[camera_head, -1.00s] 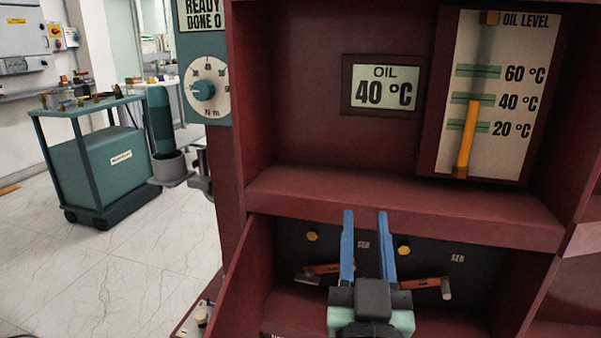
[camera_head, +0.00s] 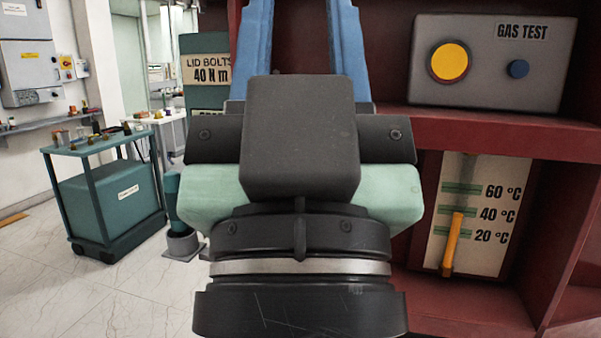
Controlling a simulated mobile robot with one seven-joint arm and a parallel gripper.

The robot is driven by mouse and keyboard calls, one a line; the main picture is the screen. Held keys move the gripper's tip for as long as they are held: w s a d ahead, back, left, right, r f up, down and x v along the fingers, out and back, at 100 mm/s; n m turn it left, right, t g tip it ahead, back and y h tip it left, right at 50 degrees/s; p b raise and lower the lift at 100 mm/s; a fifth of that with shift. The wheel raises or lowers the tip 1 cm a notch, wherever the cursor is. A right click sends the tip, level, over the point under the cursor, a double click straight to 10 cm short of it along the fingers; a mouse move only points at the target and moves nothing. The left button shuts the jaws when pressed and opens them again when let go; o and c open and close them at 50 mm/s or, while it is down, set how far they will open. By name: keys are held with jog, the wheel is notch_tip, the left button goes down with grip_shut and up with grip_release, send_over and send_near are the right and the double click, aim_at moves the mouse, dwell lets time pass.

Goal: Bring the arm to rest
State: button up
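My gripper (camera_head: 303,40) fills the middle of the head view, raised close to the camera. Its two blue fingers point up and stand well apart, with the tips cut off by the top edge. Nothing shows between the visible parts of the fingers. The dark red transformer cabinet (camera_head: 490,135) stands behind it, and my gripper hides much of its left part.
A grey gas test box (camera_head: 480,85) sits on the upper shelf, above the oil level gauge (camera_head: 470,215). A lid bolts sign (camera_head: 212,72) is behind my gripper at left. A teal cart (camera_head: 105,190) stands on open tiled floor at far left.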

notch_tip(320, 180, up, 14)
jog(key=p, duration=1.2)
jog(key=shift+r, duration=0.15)
